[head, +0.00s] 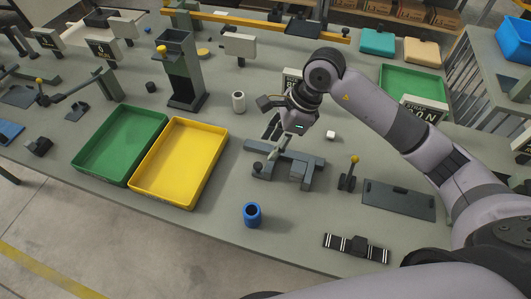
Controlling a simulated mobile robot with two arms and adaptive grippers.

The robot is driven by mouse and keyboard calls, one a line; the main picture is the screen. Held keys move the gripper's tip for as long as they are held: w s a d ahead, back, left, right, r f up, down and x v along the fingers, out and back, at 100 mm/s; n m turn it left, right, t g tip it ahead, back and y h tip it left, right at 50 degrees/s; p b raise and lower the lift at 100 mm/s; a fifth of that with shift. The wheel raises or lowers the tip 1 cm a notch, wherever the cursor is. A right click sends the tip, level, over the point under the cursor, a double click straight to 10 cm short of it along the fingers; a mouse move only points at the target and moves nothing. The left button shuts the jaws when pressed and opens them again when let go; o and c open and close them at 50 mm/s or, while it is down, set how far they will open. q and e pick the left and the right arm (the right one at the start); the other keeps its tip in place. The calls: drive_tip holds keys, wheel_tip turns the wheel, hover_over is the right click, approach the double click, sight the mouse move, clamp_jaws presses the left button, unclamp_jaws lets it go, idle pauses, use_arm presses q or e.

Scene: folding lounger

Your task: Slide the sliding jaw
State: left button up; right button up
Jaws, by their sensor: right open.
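A dark grey clamp-like fixture (300,160) lies on the grey workbench near the middle of the head view. It has a long bar, short legs toward the front and a small block with a pale rod at its left end. I cannot tell for certain which part is the sliding jaw. My right gripper (271,138) is over the left part of the fixture, pointing down, open. It partly hides the fixture's back left side. I cannot tell whether the fingers touch it. My left gripper is not in view.
A yellow tray (152,203) and a green tray (85,170) lie to the left. A blue cup (252,214) stands in front. A yellow-knobbed lever (348,175) and a dark plate (398,200) are to the right. A pale cylinder (238,102) stands behind.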

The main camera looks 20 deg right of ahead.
drive_tip(key=v, duration=0.3)
drive_tip(key=shift+d+r, duration=0.1)
drive_tip(key=shift+r, duration=0.2)
